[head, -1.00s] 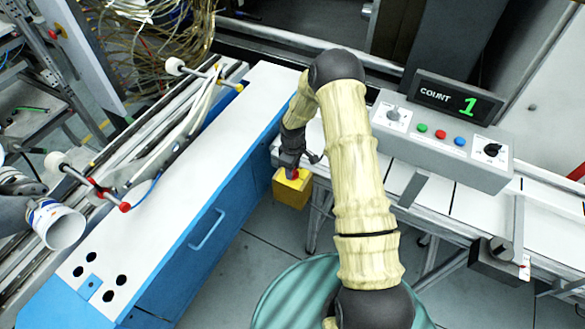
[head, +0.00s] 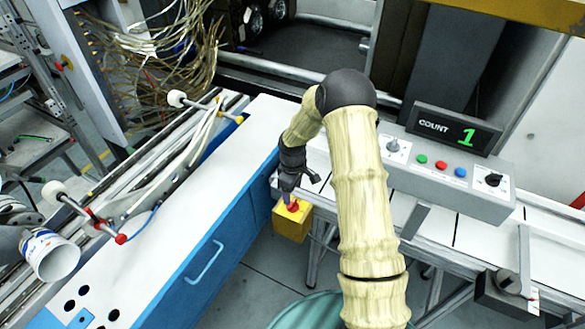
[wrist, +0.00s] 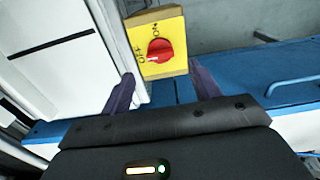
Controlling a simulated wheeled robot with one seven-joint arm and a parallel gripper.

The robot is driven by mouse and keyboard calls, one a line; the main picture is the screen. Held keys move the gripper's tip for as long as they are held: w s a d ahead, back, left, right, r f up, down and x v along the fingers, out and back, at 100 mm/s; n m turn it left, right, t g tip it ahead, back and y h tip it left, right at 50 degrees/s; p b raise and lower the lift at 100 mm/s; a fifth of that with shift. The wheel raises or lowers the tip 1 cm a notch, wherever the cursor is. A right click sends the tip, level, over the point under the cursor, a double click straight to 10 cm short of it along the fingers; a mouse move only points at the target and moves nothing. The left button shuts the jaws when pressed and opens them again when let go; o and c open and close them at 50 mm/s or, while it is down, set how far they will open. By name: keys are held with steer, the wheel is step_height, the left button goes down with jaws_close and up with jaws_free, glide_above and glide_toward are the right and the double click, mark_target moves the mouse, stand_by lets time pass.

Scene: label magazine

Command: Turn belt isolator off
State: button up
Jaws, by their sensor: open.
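The belt isolator is a yellow box (head: 291,226) with a red rotary knob (head: 292,206), at the left end of the conveyor in the head view. In the wrist view the knob (wrist: 160,50) sits on the yellow face (wrist: 176,25), with OFF printed at its left and ON above it. A small pale mark shows at the knob's lower left. My gripper (head: 291,194) is close above the knob. In the wrist view its fingers (wrist: 161,76) are apart and empty, with the knob ahead between them; contact is not visible.
A grey control panel (head: 440,178) with knobs, coloured buttons and a COUNT display (head: 447,130) reading 1 stands right of my arm. A blue and white cabinet (head: 225,225) lies left of the isolator. Floor shows below the box.

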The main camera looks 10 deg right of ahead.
mark_target(293, 202)
step_height(293, 202, up, 12)
steer(key=b, duration=0.1)
steer(key=shift+f, duration=0.1)
stand_by(0.4)
steer(key=s+r+m+t, duration=0.1)
steer(key=s+r+m, duration=0.2)
steer(key=s, duration=0.8)
steer(key=s+r+m+t, duration=0.1)
steer(key=s+r+m, duration=0.3)
steer(key=s+m, duration=0.3)
steer(key=s, duration=0.5)
steer(key=shift+d+t, duration=0.25)
steer(key=shift+t, duration=0.05)
